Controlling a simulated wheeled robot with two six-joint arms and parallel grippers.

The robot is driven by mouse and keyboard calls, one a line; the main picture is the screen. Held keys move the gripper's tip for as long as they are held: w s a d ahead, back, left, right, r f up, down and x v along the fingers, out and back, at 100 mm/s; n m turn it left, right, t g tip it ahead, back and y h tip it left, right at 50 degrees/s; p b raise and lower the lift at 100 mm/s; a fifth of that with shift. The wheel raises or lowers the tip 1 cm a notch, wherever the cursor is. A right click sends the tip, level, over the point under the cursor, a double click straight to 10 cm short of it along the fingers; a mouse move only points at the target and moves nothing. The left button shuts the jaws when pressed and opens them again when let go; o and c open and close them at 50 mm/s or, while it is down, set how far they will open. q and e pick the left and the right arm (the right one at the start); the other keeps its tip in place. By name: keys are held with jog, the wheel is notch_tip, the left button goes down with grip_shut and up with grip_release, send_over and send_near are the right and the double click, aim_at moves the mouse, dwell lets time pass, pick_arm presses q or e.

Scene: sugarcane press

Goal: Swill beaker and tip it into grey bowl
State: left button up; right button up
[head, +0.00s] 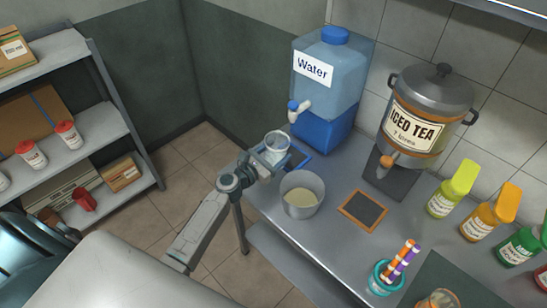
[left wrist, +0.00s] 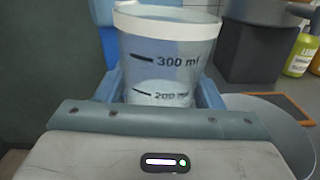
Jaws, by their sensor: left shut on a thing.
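A clear beaker (head: 277,142) with a white rim is held upright in my left gripper (head: 270,160), above the counter's left edge and in front of the water dispenser. In the left wrist view the beaker (left wrist: 165,60) shows 300 ml and 200 ml marks, with the gripper's blue fingers (left wrist: 165,92) closed on both its sides. Its contents are hard to make out. The grey bowl (head: 302,195) stands on the counter just right of and nearer than the beaker, with pale yellowish liquid in it. My right gripper is not in view.
A water dispenser (head: 330,80) with a tap stands behind the beaker. An iced tea urn (head: 425,110) stands to its right. A small framed board (head: 362,210) lies right of the bowl.

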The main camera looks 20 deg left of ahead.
pick_arm(q)
jog(key=m+b, duration=0.1)
jog(key=m, duration=0.1)
jog(key=m+b, duration=0.1)
jog(key=m, duration=0.2)
jog(key=shift+d+f, duration=0.2)
jog(key=shift+d+f+m+b, duration=0.15)
jog(key=shift+f+m+b, duration=0.1)
jog(key=shift+m+b, duration=0.1)
jog(key=shift+s+d+f+m+b, duration=0.3)
jog(key=shift+f+m+b, duration=0.2)
jog(key=shift+m+b, duration=0.25)
jog(key=shift+d+r+m+p, duration=0.2)
jog(key=shift+r+m+p, duration=0.25)
jog(key=shift+r, duration=0.25)
jog(key=shift+d+r+m, duration=0.15)
jog(key=shift+r+m, duration=0.1)
jog(key=shift+m, duration=0.2)
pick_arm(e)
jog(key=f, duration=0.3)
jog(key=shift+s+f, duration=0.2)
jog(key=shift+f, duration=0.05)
pick_arm(q)
jog(key=shift+f, duration=0.1)
